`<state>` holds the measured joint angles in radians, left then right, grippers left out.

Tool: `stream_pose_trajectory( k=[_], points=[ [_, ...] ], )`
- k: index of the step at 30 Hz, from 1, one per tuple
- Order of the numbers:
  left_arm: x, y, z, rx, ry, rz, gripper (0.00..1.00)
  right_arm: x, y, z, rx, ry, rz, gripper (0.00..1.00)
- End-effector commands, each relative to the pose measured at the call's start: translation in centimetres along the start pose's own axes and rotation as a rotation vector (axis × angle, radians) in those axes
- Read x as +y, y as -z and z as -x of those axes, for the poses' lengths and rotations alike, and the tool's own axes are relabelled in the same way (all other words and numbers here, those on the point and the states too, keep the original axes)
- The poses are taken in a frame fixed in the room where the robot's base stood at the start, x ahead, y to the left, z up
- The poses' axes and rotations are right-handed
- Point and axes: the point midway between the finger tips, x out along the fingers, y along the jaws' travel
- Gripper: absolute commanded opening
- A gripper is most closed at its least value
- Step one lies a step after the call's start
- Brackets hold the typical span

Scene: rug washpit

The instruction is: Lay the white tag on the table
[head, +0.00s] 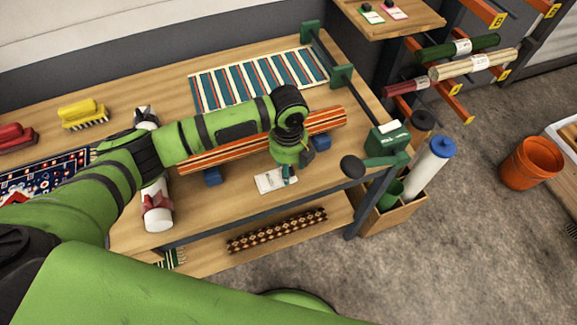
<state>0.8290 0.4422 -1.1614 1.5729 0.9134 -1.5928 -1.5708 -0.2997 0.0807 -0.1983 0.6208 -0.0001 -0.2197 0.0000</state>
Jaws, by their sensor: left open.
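A small white tag (268,182) with faint dark marks lies on the wooden table (225,212), near its front edge. My left gripper (290,173) points down just at the right end of the tag and is open. Its fingers overlap that end in the picture, and I cannot tell whether they touch it. My right gripper is not in view.
An orange striped rug roll (325,121) lies on blue supports behind the gripper. A striped rug (258,80) lies flat farther back. A white roll with a red tie (157,208) is at the left.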

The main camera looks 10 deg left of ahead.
Motion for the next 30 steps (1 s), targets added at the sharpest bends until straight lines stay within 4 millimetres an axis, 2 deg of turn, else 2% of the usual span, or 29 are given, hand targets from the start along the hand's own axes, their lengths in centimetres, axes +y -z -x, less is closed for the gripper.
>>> stream_pose_trajectory(
  k=[9,15,21,30],
  points=[
    [-0.1,-0.1,6.5,-0.004,0.004,0.000,0.51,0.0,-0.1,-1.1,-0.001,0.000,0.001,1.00],
    [-0.1,-0.1,9.8,-0.002,0.002,0.000,0.51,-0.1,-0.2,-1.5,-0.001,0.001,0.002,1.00],
    [0.0,0.0,11.2,0.000,0.000,0.000,0.51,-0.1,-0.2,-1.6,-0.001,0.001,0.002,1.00],
    [0.0,0.0,11.2,0.001,-0.001,0.000,0.51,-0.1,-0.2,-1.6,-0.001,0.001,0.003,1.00]
  ],
)
